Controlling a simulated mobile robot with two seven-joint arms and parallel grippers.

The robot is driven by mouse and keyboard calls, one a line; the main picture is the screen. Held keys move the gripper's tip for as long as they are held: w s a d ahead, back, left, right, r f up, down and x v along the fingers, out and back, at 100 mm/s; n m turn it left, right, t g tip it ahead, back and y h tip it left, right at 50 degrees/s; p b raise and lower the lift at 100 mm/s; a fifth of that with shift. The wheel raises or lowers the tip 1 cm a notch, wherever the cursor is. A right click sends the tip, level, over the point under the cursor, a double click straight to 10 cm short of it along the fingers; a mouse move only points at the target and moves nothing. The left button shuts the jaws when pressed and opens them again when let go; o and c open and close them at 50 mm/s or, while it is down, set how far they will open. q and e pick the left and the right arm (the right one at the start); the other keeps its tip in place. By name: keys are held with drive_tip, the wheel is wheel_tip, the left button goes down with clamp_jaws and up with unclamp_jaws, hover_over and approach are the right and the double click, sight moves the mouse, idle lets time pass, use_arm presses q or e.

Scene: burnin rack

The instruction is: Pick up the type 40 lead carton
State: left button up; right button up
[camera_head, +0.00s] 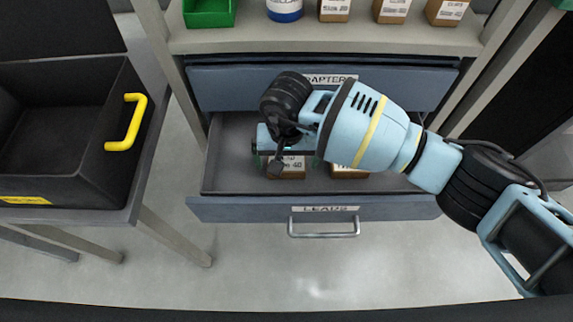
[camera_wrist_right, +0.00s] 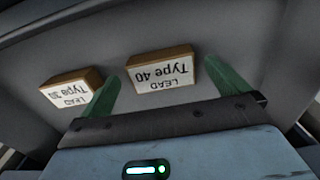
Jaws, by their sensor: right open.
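The type 40 lead carton (camera_head: 290,172) is a small brown box with a white label, in the open leads drawer (camera_head: 232,180). In the right wrist view, the carton (camera_wrist_right: 162,73) appears upside down, its label reading "LEAD Type 40". My right gripper (camera_head: 285,158) reaches down into the drawer over this carton and partly hides it. Its green fingers (camera_wrist_right: 168,85) are open, one to each side of the carton in the wrist view. I cannot tell whether they touch it. My left gripper is out of view.
A type 30 lead carton (camera_wrist_right: 72,88) lies beside it; a second carton (camera_head: 349,172) shows right of my gripper in the head view. The adapters drawer (camera_head: 225,88) above is shut. A shelf (camera_head: 300,40) holds boxes and a green bin (camera_head: 208,12). A black crate (camera_head: 95,165) stands left.

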sight(286, 167)
wheel_tip(286, 167, down, 2)
drive_tip(key=shift+f, duration=0.2)
drive_tip(key=shift+c, duration=0.4)
drive_tip(key=c, duration=0.8)
wheel_tip(286, 167, up, 9)
drive_tip(key=shift+f+p, duration=0.1)
drive_tip(key=shift+p, duration=0.9)
drive_tip(key=shift+c, duration=0.2)
drive_tip(key=shift+r, duration=0.7)
